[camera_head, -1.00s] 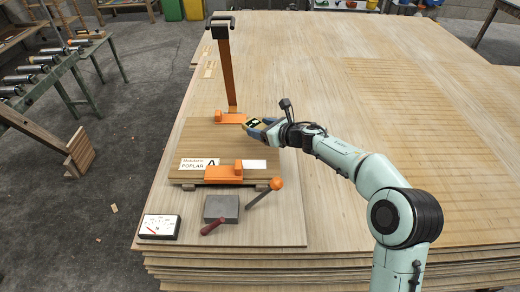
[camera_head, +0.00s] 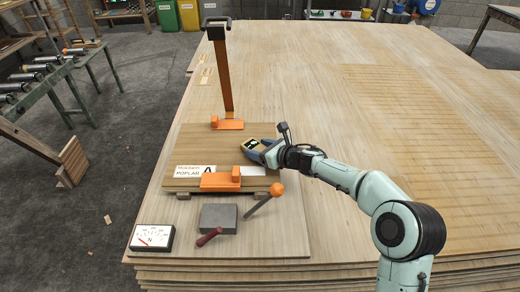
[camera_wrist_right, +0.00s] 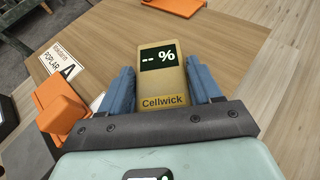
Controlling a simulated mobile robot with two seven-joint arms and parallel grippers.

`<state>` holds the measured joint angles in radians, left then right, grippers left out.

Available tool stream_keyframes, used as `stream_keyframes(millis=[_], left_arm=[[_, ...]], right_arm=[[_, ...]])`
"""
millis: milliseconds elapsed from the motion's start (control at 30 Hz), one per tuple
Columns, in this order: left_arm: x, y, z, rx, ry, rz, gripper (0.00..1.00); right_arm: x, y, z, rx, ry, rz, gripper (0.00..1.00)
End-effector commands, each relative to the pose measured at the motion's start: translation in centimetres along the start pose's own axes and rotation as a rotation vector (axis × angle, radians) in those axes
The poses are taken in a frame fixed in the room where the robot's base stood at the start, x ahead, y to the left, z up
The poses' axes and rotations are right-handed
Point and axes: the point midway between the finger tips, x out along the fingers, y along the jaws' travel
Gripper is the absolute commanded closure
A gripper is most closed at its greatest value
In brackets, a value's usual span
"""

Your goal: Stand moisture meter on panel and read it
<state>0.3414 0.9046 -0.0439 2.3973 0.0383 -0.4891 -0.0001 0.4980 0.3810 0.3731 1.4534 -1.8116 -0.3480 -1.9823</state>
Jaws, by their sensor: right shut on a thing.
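The moisture meter (camera_wrist_right: 162,78) is a tan block with a dark display reading "-- %" and a "Cellwick" label. My right gripper (camera_head: 259,149) is shut on it, one blue finger on each side. In the head view the meter (camera_head: 251,145) is over the right part of the panel (camera_head: 215,143), a wooden board with a "POPLAR A" label (camera_head: 194,171). I cannot tell whether the meter touches the panel. My left gripper is not in view.
An orange clamp (camera_head: 222,180) sits at the panel's front edge; an orange-based upright with a black handle (camera_head: 228,85) stands behind. The stack is clear to the right.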

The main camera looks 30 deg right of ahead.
Motion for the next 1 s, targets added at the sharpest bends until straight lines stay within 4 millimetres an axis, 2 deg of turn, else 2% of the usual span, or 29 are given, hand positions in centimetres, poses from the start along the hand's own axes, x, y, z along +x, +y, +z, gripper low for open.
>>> stream_keyframes(millis=[233, 267, 300, 333, 733, 867, 1000], left_arm=[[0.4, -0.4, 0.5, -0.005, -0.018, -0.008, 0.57], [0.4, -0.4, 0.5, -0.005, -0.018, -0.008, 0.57], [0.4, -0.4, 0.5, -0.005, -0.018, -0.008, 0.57], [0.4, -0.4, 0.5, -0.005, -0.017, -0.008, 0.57], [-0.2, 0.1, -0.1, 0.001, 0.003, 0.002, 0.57], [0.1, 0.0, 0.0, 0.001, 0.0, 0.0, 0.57], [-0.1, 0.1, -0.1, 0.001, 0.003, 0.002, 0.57]], right_arm=[[0.1, 0.0, -0.2, 0.0, -0.001, 0.0, 0.78], [0.1, 0.0, -0.2, 0.0, 0.0, 0.0, 0.27], [0.1, 0.0, -0.2, 0.0, 0.0, 0.0, 0.14], [0.1, 0.0, -0.2, 0.0, 0.0, 0.0, 0.11], [-0.1, 0.0, 0.2, 0.0, 0.0, 0.0, 0.11], [-2.5, -0.2, 0.1, -0.002, 0.001, -0.004, 0.11], [-5.7, -0.2, 0.1, -0.003, 0.002, -0.006, 0.11]])
